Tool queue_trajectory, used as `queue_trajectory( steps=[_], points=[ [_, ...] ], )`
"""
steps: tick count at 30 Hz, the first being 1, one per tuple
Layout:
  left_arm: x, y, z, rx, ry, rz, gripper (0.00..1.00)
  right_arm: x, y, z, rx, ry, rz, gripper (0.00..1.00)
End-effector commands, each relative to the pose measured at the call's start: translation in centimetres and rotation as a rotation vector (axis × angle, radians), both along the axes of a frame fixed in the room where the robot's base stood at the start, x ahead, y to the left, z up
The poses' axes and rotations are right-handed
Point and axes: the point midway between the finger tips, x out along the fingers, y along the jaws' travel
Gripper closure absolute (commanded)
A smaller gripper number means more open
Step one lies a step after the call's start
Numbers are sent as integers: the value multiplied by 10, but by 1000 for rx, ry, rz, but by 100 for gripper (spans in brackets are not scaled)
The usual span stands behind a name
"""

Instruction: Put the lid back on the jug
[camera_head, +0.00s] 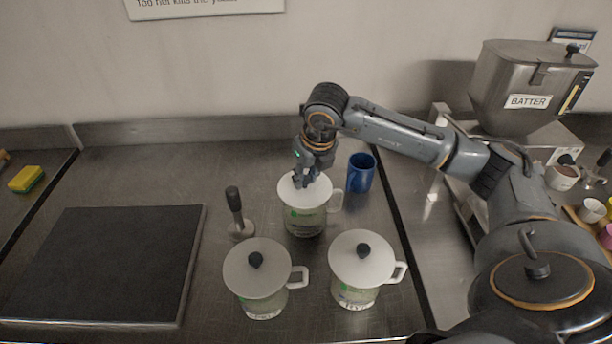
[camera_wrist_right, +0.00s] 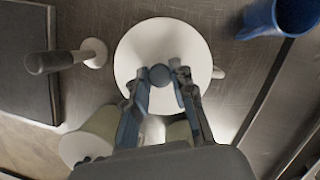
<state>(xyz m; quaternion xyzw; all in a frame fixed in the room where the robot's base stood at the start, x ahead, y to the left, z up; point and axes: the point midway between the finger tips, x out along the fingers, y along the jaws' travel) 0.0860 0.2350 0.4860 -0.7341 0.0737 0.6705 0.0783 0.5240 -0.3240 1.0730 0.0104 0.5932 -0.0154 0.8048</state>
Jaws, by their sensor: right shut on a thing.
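The back jug (camera_head: 304,222) is clear with a white handle and stands upright behind two other jugs. A round white lid (camera_head: 323,193) with a dark knob is over its mouth and looks level. In the right wrist view the lid (camera_wrist_right: 150,40) fills the middle, with the knob (camera_wrist_right: 160,75) between the fingertips. My right gripper (camera_head: 305,182) points down and is shut on the lid's knob. I cannot tell whether the lid's rim rests fully on the jug. My left gripper is not in view.
Two lidded jugs stand in front, left (camera_head: 262,300) and right (camera_head: 352,294). A blue cup (camera_head: 361,174) is close behind right. A tamper-like tool (camera_head: 235,205) stands left, beside a dark board (camera_head: 100,262). A batter hopper (camera_head: 520,85) is at right.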

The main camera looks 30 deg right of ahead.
Motion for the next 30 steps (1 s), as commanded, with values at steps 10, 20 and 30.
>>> queue_trajectory(
  steps=[10,20,30],
  points=[
    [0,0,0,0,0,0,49,0,0,0,0,0,0,69],
    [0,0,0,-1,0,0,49,0,0,0,0,0,0,49],
    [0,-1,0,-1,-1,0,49,0,0,0,0,1,0,26]
  ],
)
